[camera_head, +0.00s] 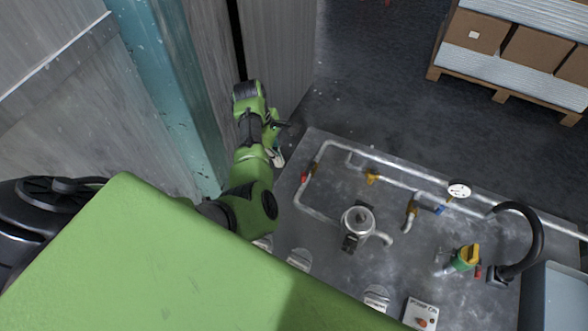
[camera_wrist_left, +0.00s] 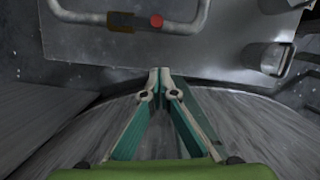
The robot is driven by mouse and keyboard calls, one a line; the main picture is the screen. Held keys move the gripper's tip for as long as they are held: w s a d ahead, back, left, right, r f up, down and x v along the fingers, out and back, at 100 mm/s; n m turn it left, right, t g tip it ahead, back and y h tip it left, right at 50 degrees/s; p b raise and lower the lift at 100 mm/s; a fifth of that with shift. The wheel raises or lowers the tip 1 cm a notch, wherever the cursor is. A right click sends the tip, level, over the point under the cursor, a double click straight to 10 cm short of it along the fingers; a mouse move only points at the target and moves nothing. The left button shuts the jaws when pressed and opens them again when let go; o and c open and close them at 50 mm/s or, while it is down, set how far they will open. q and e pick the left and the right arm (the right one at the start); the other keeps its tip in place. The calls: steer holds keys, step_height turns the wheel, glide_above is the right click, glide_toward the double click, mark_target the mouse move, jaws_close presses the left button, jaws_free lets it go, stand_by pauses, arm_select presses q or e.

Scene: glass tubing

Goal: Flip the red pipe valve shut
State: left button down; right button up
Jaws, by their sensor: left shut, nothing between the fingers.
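The red pipe valve (camera_head: 305,178) sits on the left run of the grey pipe loop, near the panel's left edge. My left gripper (camera_head: 279,158) is just left of the panel, apart from the valve. In the left wrist view its two fingertips (camera_wrist_left: 160,72) meet with nothing between them, close to the panel edge and below the valve in the picture. My right gripper is not in view.
The metal panel (camera_head: 322,244) carries a yellow valve (camera_head: 372,177), a gauge (camera_head: 459,190), a round metal housing (camera_head: 358,219) and a black hose (camera_head: 535,235). A teal post (camera_head: 165,75) and grey wall stand close left of my arm. Boxes on a pallet (camera_head: 500,95) are far right.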

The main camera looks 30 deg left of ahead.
mark_target(307, 170)
arm_select(q)
steer(key=w+d+f+p, duration=0.1)
steer(key=d+f, duration=0.3)
steer(key=d, duration=0.1)
steer(key=shift+f, duration=0.2)
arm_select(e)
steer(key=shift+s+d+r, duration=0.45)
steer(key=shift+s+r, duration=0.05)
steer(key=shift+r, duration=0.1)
arm_select(q)
steer(key=shift+w+a, duration=0.1)
steer(key=shift+w, duration=0.05)
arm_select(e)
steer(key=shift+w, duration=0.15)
